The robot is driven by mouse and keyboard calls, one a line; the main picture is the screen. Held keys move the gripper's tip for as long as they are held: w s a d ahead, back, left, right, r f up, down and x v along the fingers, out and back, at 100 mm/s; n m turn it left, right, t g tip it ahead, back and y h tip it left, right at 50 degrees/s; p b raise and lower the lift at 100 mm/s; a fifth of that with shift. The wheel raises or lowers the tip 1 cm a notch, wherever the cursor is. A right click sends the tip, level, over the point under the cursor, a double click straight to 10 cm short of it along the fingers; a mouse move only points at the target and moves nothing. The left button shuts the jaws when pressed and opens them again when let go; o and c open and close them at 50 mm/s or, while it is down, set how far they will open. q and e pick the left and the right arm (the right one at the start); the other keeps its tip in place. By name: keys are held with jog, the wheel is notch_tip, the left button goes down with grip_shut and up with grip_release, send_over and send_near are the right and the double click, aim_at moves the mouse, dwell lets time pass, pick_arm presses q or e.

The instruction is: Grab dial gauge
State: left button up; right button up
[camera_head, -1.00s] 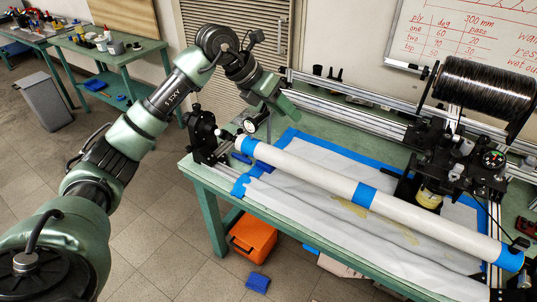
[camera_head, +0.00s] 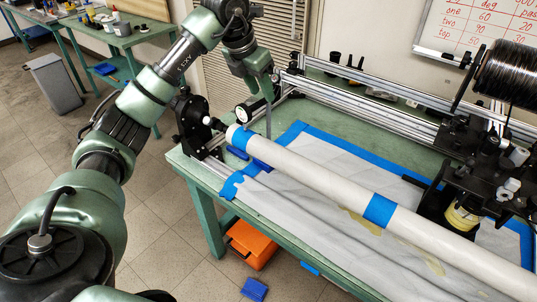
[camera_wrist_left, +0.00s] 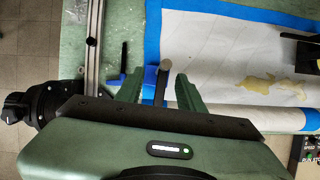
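The dial gauge (camera_head: 244,112), small and round with a pale face and dark rim, shows at the table's back left, above the near end of the white tube (camera_head: 320,180). My left gripper (camera_head: 262,112) points down right at it, partly overlapping it. In the left wrist view, the open green fingers (camera_wrist_left: 161,92) stand apart, with a narrow dark upright part with a grey round end (camera_wrist_left: 166,64) between them. Gaps show on both sides of that part; I cannot tell whether it is the gauge or its stem. My right gripper is not in view.
A black clamp stand (camera_head: 195,122) stands close left of the gripper. Metal rails (camera_head: 370,100) run along the table's back. A black-wound spool (camera_head: 506,78) and carriage are at the right. A white sheet (camera_head: 300,215) edged with blue tape covers the table.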

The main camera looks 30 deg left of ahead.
aim_at(268, 105)
pick_arm(q)
jog(key=shift+x, duration=0.85)
jog(key=p+x, duration=0.1)
jog(key=x, duration=0.4)
jog(key=shift+s+d+f+p, duration=0.1)
jog(key=shift+s+p, duration=0.05)
jog(key=shift+p, duration=0.15)
grip_shut()
jog(key=shift+r, duration=0.3)
jog(key=shift+f, duration=0.1)
